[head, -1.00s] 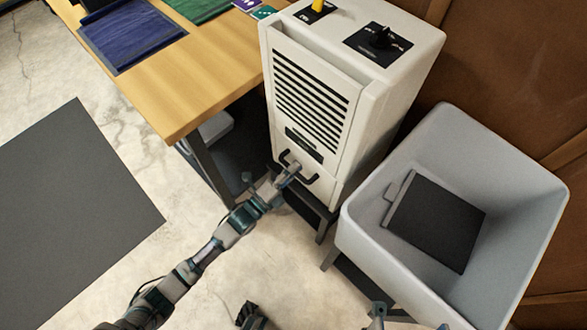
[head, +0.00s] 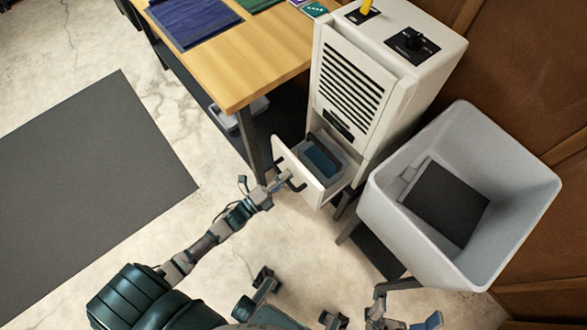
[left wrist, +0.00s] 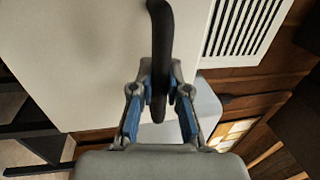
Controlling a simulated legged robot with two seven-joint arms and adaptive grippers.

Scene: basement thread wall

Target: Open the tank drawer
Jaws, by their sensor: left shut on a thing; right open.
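The tank drawer (head: 298,175) is the lower part of the white dehumidifier-like unit (head: 370,85) and stands pulled out. A blue-grey tank (head: 321,158) shows inside it. The drawer has a dark handle (left wrist: 160,45) on its front. My left gripper (head: 283,182) is shut on this handle; in the left wrist view the handle lies between the blue-padded fingers (left wrist: 160,105). My right gripper (head: 405,322) is low at the bottom edge, open and apart from the drawer.
A grey utility sink (head: 385,205) with a dark panel (head: 445,200) in it stands right of the unit. A wooden table (head: 240,85) with coloured cloths is to the left. A dark mat (head: 90,190) lies on the floor. Floor before the drawer is partly clear.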

